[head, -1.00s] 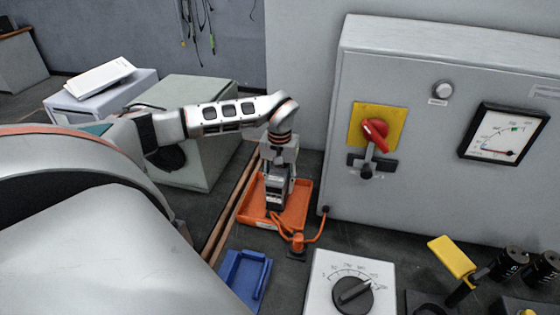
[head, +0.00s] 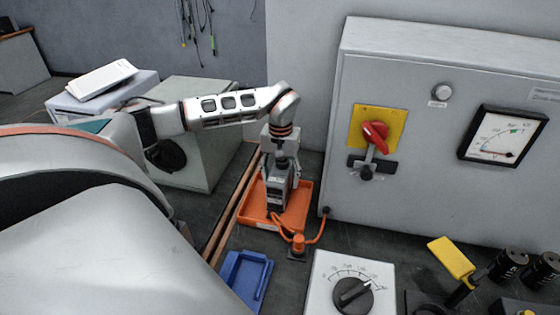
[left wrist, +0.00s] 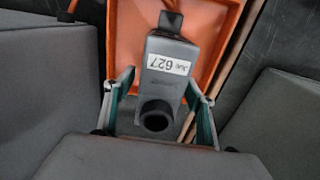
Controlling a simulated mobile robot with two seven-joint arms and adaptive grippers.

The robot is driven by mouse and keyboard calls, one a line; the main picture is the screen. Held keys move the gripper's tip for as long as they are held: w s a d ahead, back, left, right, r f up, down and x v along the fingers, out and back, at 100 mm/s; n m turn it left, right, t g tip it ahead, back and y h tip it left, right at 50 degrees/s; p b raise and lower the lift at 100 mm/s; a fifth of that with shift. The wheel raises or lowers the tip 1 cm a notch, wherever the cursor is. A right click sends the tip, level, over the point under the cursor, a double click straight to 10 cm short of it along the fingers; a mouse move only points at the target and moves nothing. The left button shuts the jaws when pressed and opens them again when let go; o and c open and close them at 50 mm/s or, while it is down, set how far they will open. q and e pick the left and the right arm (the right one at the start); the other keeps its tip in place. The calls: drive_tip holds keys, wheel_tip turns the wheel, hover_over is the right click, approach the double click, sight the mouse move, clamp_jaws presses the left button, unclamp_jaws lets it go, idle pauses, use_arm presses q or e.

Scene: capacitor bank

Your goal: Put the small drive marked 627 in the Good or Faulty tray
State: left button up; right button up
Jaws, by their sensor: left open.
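The small drive marked 627 (left wrist: 168,70) is a dark grey block with a white label and a round dark end. In the head view the drive (head: 279,190) stands in the orange tray (head: 302,208), partly hidden by my left gripper (head: 281,160). In the left wrist view my left gripper (left wrist: 160,102) is open, with one finger on each side of the drive and gaps visible. The orange tray (left wrist: 222,18) shows beyond it. A blue tray (head: 243,276) lies nearer. I see no readable Good or Faulty mark. My right gripper is not in view.
A large grey cabinet (head: 420,110) with a red switch (head: 375,131) stands right of the orange tray. An orange cable and plug (head: 298,243) lie at the tray's near edge. A white dial box (head: 325,285) stands in front.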

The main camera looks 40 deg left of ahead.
use_arm(q)
wheel_tip(320, 180, up, 10)
drive_tip(key=shift+f+p, duration=0.25)
drive_tip(key=shift+p, duration=0.4)
